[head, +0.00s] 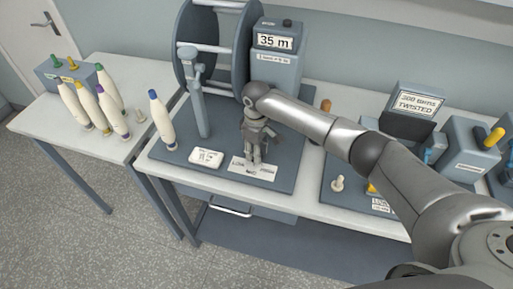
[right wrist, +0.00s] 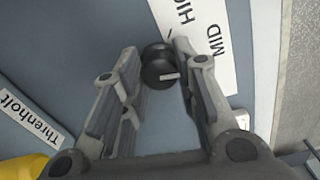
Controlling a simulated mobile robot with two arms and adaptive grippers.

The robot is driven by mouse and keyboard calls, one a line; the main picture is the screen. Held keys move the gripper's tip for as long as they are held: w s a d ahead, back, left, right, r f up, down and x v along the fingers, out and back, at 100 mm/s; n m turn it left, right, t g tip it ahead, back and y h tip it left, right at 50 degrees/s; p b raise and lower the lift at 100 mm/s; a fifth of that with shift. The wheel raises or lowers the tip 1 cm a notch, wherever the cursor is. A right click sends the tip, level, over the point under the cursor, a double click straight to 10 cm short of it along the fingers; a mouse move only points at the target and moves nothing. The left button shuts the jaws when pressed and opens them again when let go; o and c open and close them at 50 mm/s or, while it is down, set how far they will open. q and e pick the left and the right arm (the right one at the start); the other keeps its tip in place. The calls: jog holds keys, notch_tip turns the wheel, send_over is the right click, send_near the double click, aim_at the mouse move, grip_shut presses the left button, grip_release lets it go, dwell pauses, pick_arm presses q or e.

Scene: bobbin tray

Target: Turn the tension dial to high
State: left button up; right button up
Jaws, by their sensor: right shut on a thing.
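The tension dial (right wrist: 158,66) is a small black knob with a white mark on it, seen in the right wrist view. The mark points to the right in that view. A white scale label (right wrist: 208,62) beside the dial shows "MID" and part of "HIGH"; it also shows in the head view (head: 262,174). My right gripper (right wrist: 157,62) has its fingers on either side of the dial and is shut on it. In the head view my right gripper (head: 254,160) points down at the label and hides the dial. My left gripper is not in view.
The winder board holds a large reel (head: 243,50), a "35 m" display (head: 276,41), a grey post (head: 200,105), a white card (head: 206,157) and a blue-tipped bobbin (head: 162,122). Several bobbins stand on the left table (head: 40,125). More devices are at right.

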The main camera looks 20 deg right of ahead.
jog(key=n, duration=0.5)
jog(key=shift+n+p, duration=0.3)
jog(key=shift+p, duration=0.1)
jog(key=n, duration=0.6)
jog(key=shift+n, duration=0.3)
jog(key=o, duration=1.1)
jog(key=shift+c, duration=0.2)
jog(key=shift+r, duration=0.1)
notch_tip(320, 180, up, 12)
